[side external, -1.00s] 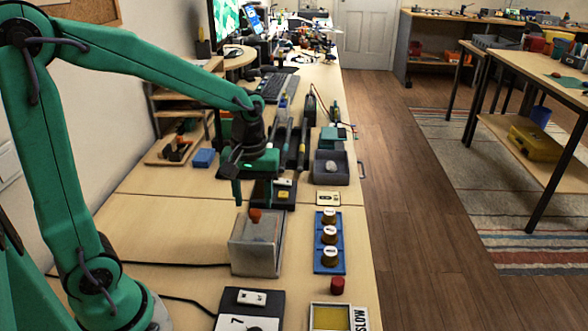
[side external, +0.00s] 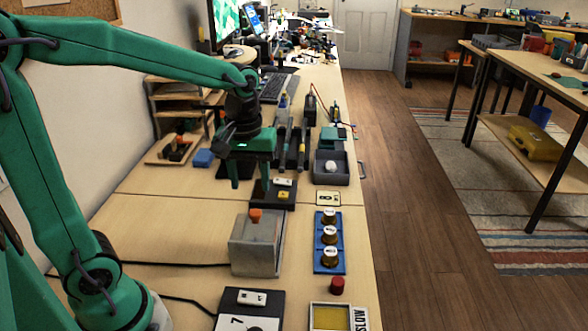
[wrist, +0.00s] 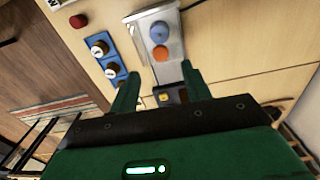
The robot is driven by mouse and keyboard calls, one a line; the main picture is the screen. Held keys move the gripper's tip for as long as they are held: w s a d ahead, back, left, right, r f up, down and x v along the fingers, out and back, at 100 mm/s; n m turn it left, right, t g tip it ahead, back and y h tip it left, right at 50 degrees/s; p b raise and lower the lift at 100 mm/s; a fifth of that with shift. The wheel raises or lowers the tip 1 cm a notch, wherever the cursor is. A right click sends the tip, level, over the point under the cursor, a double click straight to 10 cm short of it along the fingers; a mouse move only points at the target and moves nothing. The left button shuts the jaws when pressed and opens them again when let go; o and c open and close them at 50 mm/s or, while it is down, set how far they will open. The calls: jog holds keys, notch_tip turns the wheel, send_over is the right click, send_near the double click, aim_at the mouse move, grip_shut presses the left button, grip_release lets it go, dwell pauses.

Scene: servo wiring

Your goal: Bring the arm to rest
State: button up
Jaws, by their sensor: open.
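My green gripper (side external: 248,180) hangs over the bench with its fingers pointing down. It is open and holds nothing. In the side view it is behind the grey box and near a black block with a yellow button (side external: 283,194). In the wrist view the two fingers (wrist: 161,88) stand wide apart, with part of the black block showing between them. The green arm (side external: 130,58) reaches in from the left, bent at the elbow.
A grey box with an orange knob (side external: 256,243) stands in front of the gripper. A blue strip with three white-topped knobs (side external: 328,258) lies to its right, with a red cap (side external: 337,285) nearer. A grey tray (side external: 331,168) sits further back. Bare bench (side external: 175,215) lies left.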

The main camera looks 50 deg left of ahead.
jog(key=s+d+r+m+t, duration=0.1)
jog(key=s+r+m+t, duration=0.3)
jog(key=s+m, duration=0.4)
jog(key=shift+s+r+m+t, duration=0.15)
jog(key=shift+s+m+t, duration=0.15)
jog(key=shift+s+t, duration=0.5)
jog(key=shift+s, duration=0.1)
dwell(0.5)
